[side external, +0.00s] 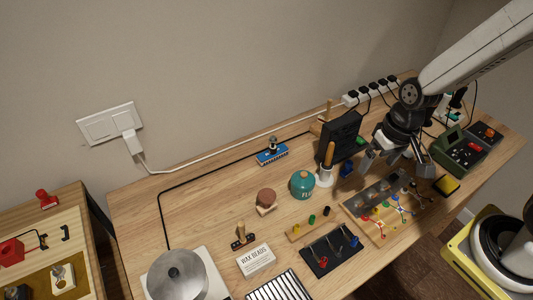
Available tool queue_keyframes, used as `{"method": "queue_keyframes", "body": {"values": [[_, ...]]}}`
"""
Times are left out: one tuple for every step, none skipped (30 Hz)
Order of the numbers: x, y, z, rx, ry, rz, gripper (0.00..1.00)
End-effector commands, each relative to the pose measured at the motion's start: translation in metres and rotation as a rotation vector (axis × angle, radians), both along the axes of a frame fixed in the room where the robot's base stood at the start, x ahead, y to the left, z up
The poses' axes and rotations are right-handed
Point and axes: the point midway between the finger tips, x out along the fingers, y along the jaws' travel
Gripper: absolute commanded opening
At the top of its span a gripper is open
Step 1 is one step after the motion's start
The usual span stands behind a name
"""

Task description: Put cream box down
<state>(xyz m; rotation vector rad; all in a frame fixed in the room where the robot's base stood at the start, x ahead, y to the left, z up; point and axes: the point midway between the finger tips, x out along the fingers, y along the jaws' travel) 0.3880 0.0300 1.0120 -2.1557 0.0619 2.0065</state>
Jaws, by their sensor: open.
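A cream box (256,261) with dark lettering that seems to read "WAX BEADS" lies on the wooden bench near its front edge, left of the middle. My gripper (396,169) is at the right part of the bench, well to the right of the cream box and apart from it. Its fingers are spread open, over or just behind a wooden board with coloured parts (385,237). I see nothing held between the fingers. Their exact height above the bench is hard to tell.
A metal pot (177,275) stands left of the box, a striped item (279,287) in front. A green device (458,151) stands right. The bench's back left is mostly clear.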

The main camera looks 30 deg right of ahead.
Motion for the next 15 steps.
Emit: {"method": "queue_keyframes", "body": {"values": [[0.001,-0.008,0.006,-0.029,-0.042,0.032,1.0],[0.001,-0.012,0.009,-0.045,-0.062,0.051,1.0],[0.002,-0.017,0.012,-0.066,-0.088,0.076,1.0],[0.002,-0.02,0.014,-0.078,-0.102,0.093,1.0],[0.002,-0.022,0.016,-0.09,-0.117,0.107,1.0],[0.003,-0.025,0.018,-0.103,-0.133,0.123,1.0],[0.003,-0.026,0.02,-0.111,-0.142,0.133,1.0],[0.004,-0.028,0.021,-0.117,-0.149,0.141,1.0],[0.004,-0.029,0.021,-0.123,-0.155,0.148,1.0],[0.004,-0.03,0.022,-0.126,-0.158,0.152,1.0],[0.004,-0.03,0.022,-0.128,-0.16,0.155,1.0],[0.004,-0.03,0.022,-0.129,-0.162,0.156,1.0],[0.004,-0.03,0.022,-0.129,-0.162,0.156,1.0],[0.004,-0.03,0.022,-0.129,-0.162,0.156,1.0],[0.004,-0.03,0.022,-0.129,-0.161,0.157,1.0]]}}
